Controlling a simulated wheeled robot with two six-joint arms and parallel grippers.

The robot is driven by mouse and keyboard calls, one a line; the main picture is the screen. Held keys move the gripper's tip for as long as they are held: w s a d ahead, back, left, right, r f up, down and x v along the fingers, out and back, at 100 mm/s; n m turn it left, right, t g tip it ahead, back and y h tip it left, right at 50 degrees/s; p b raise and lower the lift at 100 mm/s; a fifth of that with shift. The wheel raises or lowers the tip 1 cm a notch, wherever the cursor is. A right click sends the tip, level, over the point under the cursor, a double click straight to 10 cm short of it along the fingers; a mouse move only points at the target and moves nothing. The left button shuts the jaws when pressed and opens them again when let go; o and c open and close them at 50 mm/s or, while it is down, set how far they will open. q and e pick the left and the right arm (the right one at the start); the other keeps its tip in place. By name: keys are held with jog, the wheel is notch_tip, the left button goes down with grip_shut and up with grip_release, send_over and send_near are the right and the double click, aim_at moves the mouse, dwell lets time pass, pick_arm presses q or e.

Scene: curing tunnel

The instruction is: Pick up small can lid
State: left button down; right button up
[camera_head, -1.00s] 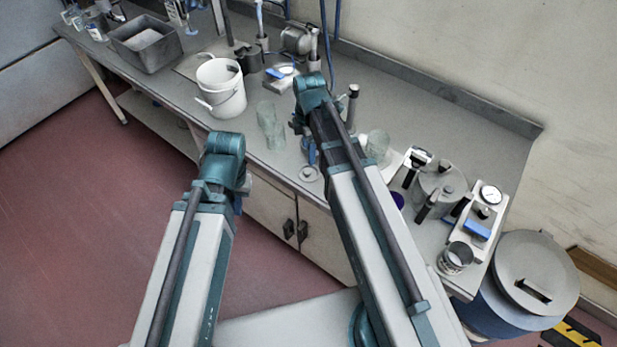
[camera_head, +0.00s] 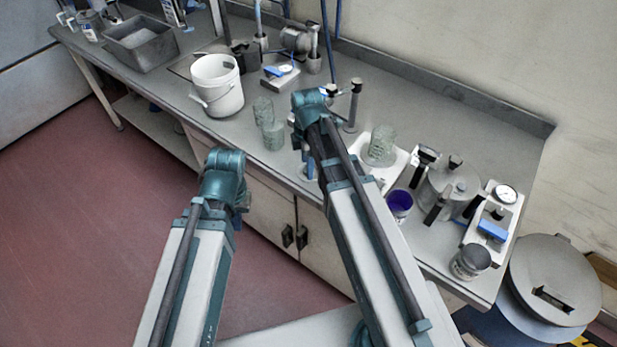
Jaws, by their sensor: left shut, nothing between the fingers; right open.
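I cannot make out the small can lid now; the bench spot by my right gripper is partly covered by my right arm. My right gripper (camera_head: 308,165) points down over the bench's front edge, is open, and its fingertips are small and partly hidden. My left gripper (camera_head: 241,200) is shut and empty, in front of the bench over the floor, mostly hidden behind its own wrist. A small metal can (camera_head: 470,263) stands at the bench's right front corner; its top looks grey, and I cannot tell whether that is a cover.
The grey bench (camera_head: 440,130) carries a white bucket (camera_head: 217,88), glass jars (camera_head: 272,130), another glass jar (camera_head: 380,146) on a white tray, a purple-lined cup (camera_head: 399,205), a lidded pot (camera_head: 450,187) and a scale (camera_head: 492,232). A large drum (camera_head: 555,280) stands right of it.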

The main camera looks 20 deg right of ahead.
jog(key=shift+f+b, duration=0.4)
jog(key=shift+f, duration=0.5)
pick_arm(q)
jog(key=shift+f, duration=0.8)
pick_arm(e)
jog(key=shift+r, duration=0.1)
grip_shut()
pick_arm(q)
jog(key=shift+r, duration=0.1)
pick_arm(e)
jog(key=shift+r, duration=0.1)
